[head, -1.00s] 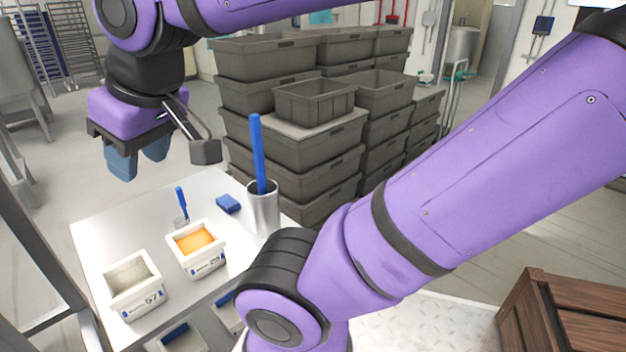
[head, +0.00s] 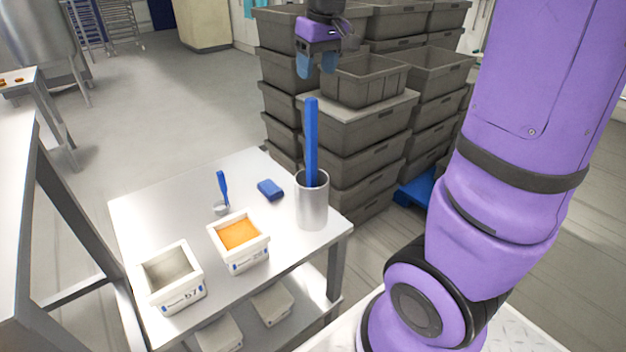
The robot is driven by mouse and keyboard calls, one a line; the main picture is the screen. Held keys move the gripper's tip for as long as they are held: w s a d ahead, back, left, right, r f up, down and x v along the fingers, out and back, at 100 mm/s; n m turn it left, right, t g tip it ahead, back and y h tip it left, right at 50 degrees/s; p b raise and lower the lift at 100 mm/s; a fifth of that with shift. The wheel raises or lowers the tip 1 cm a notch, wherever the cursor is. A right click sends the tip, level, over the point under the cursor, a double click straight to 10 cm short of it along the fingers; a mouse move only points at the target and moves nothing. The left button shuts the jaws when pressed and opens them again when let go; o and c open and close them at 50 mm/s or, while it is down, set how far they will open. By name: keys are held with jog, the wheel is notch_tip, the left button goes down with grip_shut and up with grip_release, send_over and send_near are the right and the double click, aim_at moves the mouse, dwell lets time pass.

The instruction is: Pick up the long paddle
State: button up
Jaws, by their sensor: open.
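The long paddle (head: 311,140) is blue and stands upright in a silver metal cylinder (head: 312,207) at the right corner of a small metal table (head: 165,212). Its lower end is hidden inside the cylinder. My gripper (head: 317,68) has blue fingers, apart and empty, pointing down. In the picture it shows above the paddle's top, in front of the stacked grey crates. It does not touch the paddle; its distance in depth is hard to tell.
On the table are a white tub with orange contents (head: 238,236), a white tub with greyish contents (head: 172,272), a blue block (head: 270,190) and a small blue-handled tool (head: 222,190). Stacked grey crates (head: 362,82) stand behind. White tubs sit on the lower shelf.

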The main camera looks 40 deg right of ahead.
aim_at(311, 111)
jog(key=shift+g, duration=0.3)
jog(key=w+f, duration=0.1)
jog(key=f, duration=0.1)
jog(key=w+d+f, duration=0.1)
jog(key=f, duration=0.1)
jog(key=w+d+f, duration=0.1)
jog(key=f, duration=0.2)
jog(key=shift+w, duration=0.4)
jog(key=shift+w+a+f, duration=0.1)
jog(key=shift+w+f, duration=0.05)
jog(key=shift+f, duration=1.25)
jog(key=shift+w+a+f, duration=0.1)
jog(key=shift+w+f, duration=0.05)
jog(key=shift+f, duration=1.2)
jog(key=shift+c, duration=0.2)
jog(key=c, duration=1)
